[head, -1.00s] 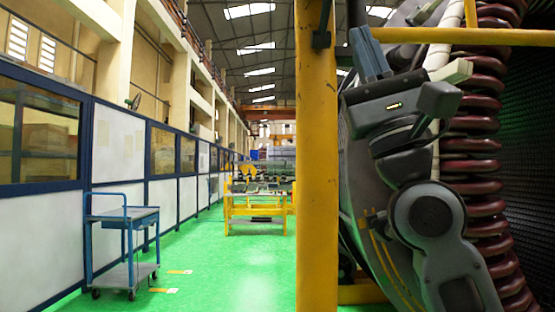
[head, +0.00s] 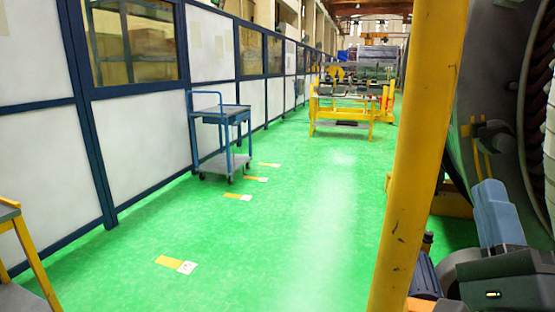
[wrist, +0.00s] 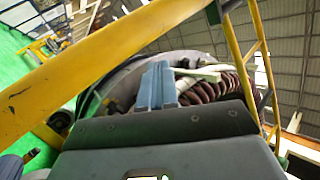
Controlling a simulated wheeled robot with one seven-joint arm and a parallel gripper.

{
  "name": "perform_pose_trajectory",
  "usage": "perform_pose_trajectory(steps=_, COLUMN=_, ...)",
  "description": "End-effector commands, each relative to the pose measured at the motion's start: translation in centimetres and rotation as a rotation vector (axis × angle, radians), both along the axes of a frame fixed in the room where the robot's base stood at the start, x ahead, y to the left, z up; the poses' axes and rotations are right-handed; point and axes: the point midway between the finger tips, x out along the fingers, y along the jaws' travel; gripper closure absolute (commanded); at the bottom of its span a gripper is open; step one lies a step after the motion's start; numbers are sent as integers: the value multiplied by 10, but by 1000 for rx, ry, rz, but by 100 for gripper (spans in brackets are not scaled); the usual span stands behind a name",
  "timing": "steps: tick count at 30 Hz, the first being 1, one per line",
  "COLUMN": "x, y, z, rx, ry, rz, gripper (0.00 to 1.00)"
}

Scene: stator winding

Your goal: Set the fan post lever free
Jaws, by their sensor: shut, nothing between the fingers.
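I cannot make out a fan post or its lever in the head view or the wrist view. My gripper (head: 489,188) is at the lower right of the head view, with its blue-grey fingers pointing up. In the wrist view my gripper (wrist: 158,68) has its two fingers side by side, shut and empty. Beyond the fingers are the stator's round grey housing (wrist: 118,72) and its dark red coils (wrist: 208,90). The fingers appear apart from both.
A yellow post (head: 418,150) stands close, left of my gripper. A blue cart (head: 220,138) stands by the panelled wall (head: 140,140). A yellow workbench (head: 345,105) stands farther back. The green floor (head: 290,210) between is clear. A yellow beam (wrist: 110,55) crosses the wrist view.

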Motion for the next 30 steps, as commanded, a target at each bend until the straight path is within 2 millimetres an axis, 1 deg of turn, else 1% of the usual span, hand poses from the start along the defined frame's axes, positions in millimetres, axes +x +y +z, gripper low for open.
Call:
perform_pose_trajectory(steps=1, x=-10, y=3, z=-22, rx=-39, ry=58, rz=-38, gripper=100)
perform_pose_trajectory(steps=3, x=-23, y=6, z=-48, rx=-111, ry=132, rz=-99, gripper=100)
perform_pose_trajectory(steps=5, x=-36, y=9, z=-70, rx=-177, ry=196, rz=-145, gripper=100)
perform_pose_trajectory(steps=6, x=-45, y=11, z=-83, rx=-223, ry=237, rz=-173, gripper=100)
perform_pose_trajectory(steps=8, x=-60, y=14, z=-103, rx=-298, ry=300, rz=-212, gripper=100)
perform_pose_trajectory(steps=9, x=-71, y=16, z=-116, rx=-350, ry=342, rz=-236, gripper=100)
perform_pose_trajectory(steps=11, x=-87, y=18, z=-134, rx=-431, ry=403, rz=-267, gripper=100)
perform_pose_trajectory(steps=14, x=-116, y=22, z=-160, rx=-578, ry=499, rz=-310, gripper=100)
perform_pose_trajectory(steps=15, x=-128, y=23, z=-171, rx=-641, ry=537, rz=-324, gripper=100)
perform_pose_trajectory(steps=17, x=-147, y=25, z=-185, rx=-737, ry=589, rz=-340, gripper=100)
perform_pose_trajectory(steps=21, x=-193, y=27, z=-212, rx=-980, ry=698, rz=-358, gripper=100)
perform_pose_trajectory(steps=23, x=-214, y=28, z=-221, rx=-1089, ry=736, rz=-358, gripper=100)
perform_pose_trajectory(steps=24, x=-227, y=28, z=-227, rx=-1164, ry=759, rz=-356, gripper=100)
perform_pose_trajectory(steps=27, x=-260, y=27, z=-238, rx=-1345, ry=803, rz=-339, gripper=100)
perform_pose_trajectory(steps=30, x=-287, y=25, z=-245, rx=-1501, ry=827, rz=-319, gripper=100)
